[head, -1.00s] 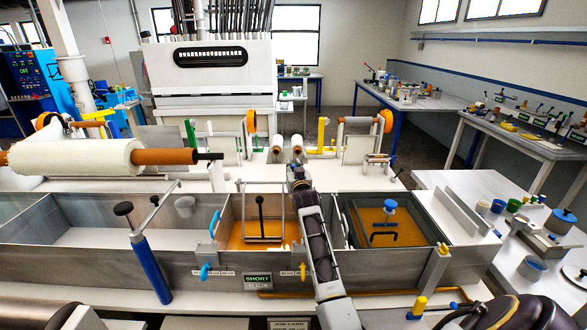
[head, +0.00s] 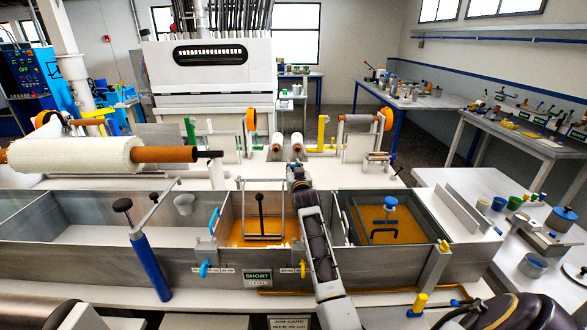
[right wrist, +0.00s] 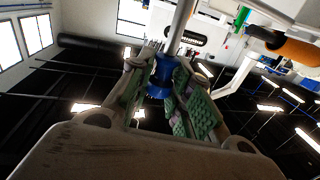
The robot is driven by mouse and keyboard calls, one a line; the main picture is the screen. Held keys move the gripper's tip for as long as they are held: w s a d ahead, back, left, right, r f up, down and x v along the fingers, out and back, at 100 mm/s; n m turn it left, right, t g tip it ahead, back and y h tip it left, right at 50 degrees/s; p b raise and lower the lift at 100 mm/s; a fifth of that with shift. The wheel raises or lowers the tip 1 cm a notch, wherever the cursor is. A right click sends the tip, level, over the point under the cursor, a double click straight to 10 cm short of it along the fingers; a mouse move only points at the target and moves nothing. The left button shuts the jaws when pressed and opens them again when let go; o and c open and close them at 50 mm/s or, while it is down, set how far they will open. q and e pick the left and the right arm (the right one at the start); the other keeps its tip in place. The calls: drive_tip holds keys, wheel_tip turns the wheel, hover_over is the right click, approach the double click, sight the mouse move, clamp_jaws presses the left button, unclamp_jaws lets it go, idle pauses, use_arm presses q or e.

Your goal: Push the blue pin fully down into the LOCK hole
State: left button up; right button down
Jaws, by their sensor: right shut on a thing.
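My right arm reaches away over the resin bath (head: 180,262) in the head view, and its gripper (head: 297,180) is small and partly hidden at the far side of the bath. In the right wrist view the textured green finger pads of my right gripper (right wrist: 167,88) are shut on a blue piece (right wrist: 163,72). A grey rod extends from the blue piece toward the top of that view. It looks like the blue pin, but I cannot tell whether its tip is in a hole. No LOCK label is readable. My left gripper is not in view.
A white roll on an orange core (head: 80,156) spans the left. A blue post (head: 149,268) stands at the bath front. A SHORT sign (head: 257,275) hangs in front. A side table (head: 470,200) with cups stands right.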

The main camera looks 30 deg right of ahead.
drive_tip(key=shift+f+b, duration=0.4)
drive_tip(key=shift+f, duration=0.4)
drive_tip(key=shift+r+p, duration=0.3)
idle(0.3)
drive_tip(key=shift+r+p, duration=0.45)
drive_tip(key=shift+r, duration=0.15)
drive_tip(key=shift+r, duration=0.2)
drive_tip(key=shift+p, duration=0.7)
idle(1.8)
drive_tip(key=shift+f+b, duration=0.65)
drive_tip(key=shift+f, duration=0.4)
idle(0.7)
drive_tip(key=c, duration=1.2)
unclamp_jaws()
drive_tip(key=shift+f, duration=0.1)
drive_tip(key=shift+c, duration=0.2)
drive_tip(key=shift+f, duration=0.15)
